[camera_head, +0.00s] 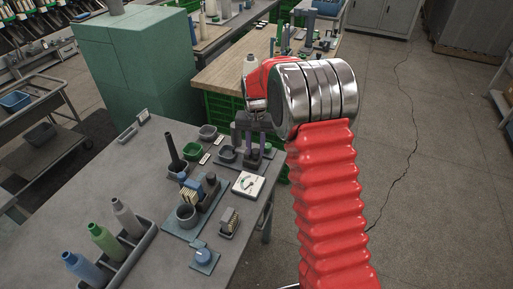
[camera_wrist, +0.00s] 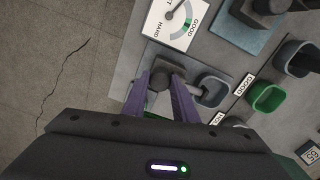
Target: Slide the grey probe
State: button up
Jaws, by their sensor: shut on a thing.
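The grey probe (camera_wrist: 160,80) shows in the wrist view as a dark grey rounded piece between the purple fingers of my gripper (camera_wrist: 164,84). My gripper is shut on it, over a grey base plate (camera_wrist: 178,62). A short grey cylindrical part (camera_wrist: 192,91) lies just right of the fingers. The white dial gauge (camera_wrist: 176,26) marked HARD and GOOD is beside the plate; in the head view the dial (camera_head: 248,185) lies near the table's right edge. In the head view my gripper (camera_head: 254,150) points down at the table, and the probe is hard to make out there.
A green bowl (camera_wrist: 268,97) and a grey bowl (camera_wrist: 213,91) stand near the plate with small labels.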

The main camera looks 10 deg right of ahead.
grip_shut()
jog(key=shift+s+d, duration=0.45)
jog(key=shift+d, duration=0.25)
jog(key=shift+s+d, duration=0.45)
jog(key=shift+d, duration=0.25)
jog(key=o, duration=0.7)
grip_release()
